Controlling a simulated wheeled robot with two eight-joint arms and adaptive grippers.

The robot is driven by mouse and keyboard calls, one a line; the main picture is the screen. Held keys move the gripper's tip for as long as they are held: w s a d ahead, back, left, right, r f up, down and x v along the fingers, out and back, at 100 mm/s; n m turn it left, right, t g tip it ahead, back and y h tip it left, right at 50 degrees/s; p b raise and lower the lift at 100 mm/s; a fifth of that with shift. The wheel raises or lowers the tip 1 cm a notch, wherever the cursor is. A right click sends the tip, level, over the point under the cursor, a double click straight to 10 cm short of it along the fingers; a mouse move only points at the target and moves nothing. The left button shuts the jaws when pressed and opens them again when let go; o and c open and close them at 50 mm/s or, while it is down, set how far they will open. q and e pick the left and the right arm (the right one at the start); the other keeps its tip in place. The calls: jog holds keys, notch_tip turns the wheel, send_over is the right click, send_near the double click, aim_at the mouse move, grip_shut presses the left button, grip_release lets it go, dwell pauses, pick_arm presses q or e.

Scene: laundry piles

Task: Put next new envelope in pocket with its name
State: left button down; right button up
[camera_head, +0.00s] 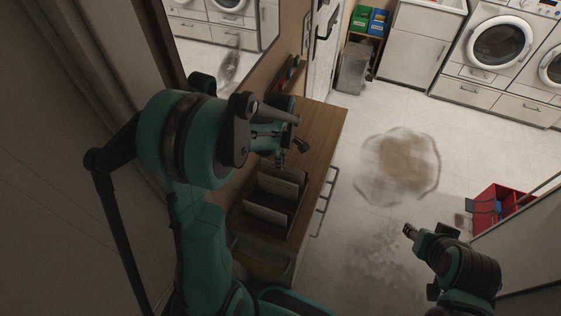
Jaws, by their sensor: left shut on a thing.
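My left gripper (296,142) is above the wooden cabinet top, behind the holder. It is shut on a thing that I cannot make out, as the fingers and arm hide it. A dark holder (262,230) with pale upright dividers (278,188) stands on the cabinet; these look like the pockets, but no names can be read. I cannot make out any envelope clearly. My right gripper (408,231) is at the lower right, over the floor and away from the cabinet. Its fingers are too small to tell open from shut.
The wooden cabinet top (322,118) is bare along its right part, with handles on its front. A brownish round patch (400,165) is on the pale floor. A red crate (500,203) is at the right. Washing machines (496,42) line the back, beside a grey bin (353,68).

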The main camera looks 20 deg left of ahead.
pick_arm(q)
jog(key=shift+f, duration=0.4)
jog(key=c, duration=1.6)
grip_release()
jog(key=shift+r, duration=0.1)
notch_tip(320, 180, up, 12)
